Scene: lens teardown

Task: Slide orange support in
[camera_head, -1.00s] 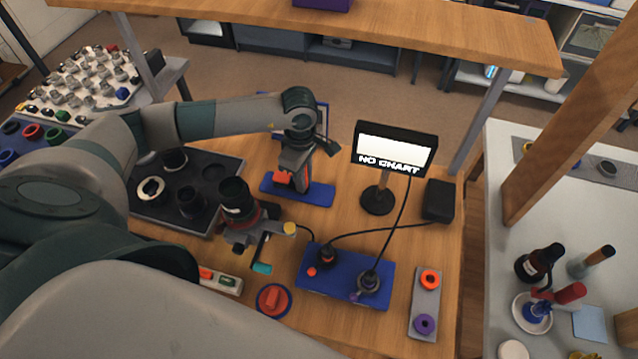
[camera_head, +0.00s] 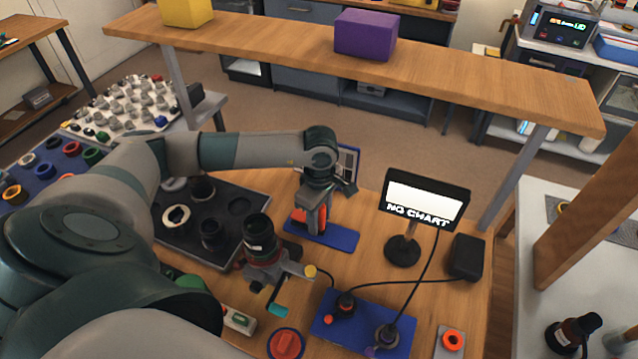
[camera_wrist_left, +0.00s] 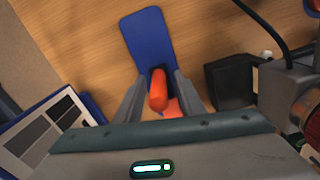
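The orange support (camera_head: 297,216) is at a blue base plate (camera_head: 336,236) in the middle of the table, partly hidden by my left gripper (camera_head: 318,222). In the left wrist view, an upright orange part (camera_wrist_left: 158,92) stands between the fingers of my left gripper (camera_wrist_left: 158,88), with more orange below it. Narrow gaps seem to show on both sides, so the fingers look open around it. The blue plate (camera_wrist_left: 153,35) extends beyond the fingertips. How the support sits on the plate is hidden. My right gripper is not in view.
A black lens (camera_head: 258,232) on a stand is left of a blue board (camera_head: 362,318) with cables. A "NO CHART" screen (camera_head: 424,200) and a black box (camera_head: 467,256) stand to the right. A dark tray (camera_head: 180,244) of rings lies left. A wooden shelf (camera_head: 440,82) spans behind.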

